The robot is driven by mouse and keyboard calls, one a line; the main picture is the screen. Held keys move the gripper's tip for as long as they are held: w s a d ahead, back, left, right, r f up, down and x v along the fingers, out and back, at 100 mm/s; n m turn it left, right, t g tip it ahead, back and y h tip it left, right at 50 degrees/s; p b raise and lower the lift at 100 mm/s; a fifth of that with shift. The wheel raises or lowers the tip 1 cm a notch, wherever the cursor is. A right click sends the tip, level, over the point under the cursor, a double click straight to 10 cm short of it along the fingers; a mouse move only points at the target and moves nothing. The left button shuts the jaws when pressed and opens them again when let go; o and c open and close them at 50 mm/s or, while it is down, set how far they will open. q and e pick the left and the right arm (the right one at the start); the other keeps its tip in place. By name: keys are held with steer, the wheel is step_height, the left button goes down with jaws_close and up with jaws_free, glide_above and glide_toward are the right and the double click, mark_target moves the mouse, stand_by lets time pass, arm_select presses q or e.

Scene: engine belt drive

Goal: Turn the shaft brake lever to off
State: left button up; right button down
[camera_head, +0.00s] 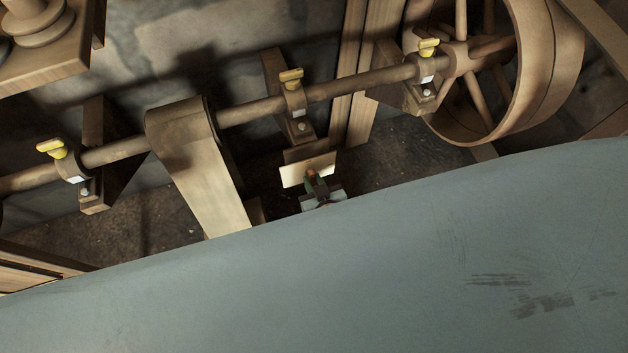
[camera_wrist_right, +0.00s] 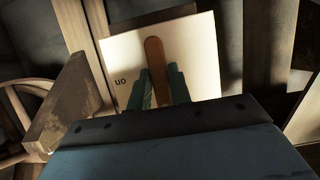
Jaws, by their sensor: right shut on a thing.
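The shaft brake lever is a narrow orange-brown handle (camera_wrist_right: 154,52) in front of a cream plate (camera_wrist_right: 125,52). In the wrist view it stands nearly upright in the picture, and the word "on" shows upside down at the plate's left. No "off" mark is visible. My right gripper (camera_wrist_right: 160,88) has its teal fingers on either side of the lever and is shut on it. In the head view the right gripper (camera_head: 314,184) is small, in front of the plate (camera_head: 296,177), with the lever tip (camera_head: 311,173) showing. My left gripper is not in view.
A long shaft (camera_head: 350,84) with several yellow-capped bearings runs above the plate. A wide belt (camera_head: 200,180) comes down at the left, and a large spoked pulley (camera_head: 545,75) is at the upper right. A grey-blue surface fills the lower head view.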

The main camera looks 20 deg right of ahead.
stand_by(0.4)
steer(key=c, duration=1.3)
jaws_free()
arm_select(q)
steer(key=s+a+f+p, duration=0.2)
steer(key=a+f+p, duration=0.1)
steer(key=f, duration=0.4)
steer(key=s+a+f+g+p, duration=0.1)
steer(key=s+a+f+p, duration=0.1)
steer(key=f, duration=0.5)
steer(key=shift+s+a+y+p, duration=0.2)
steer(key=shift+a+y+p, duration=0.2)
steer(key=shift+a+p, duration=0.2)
arm_select(e)
steer(key=shift+v, duration=6.7)
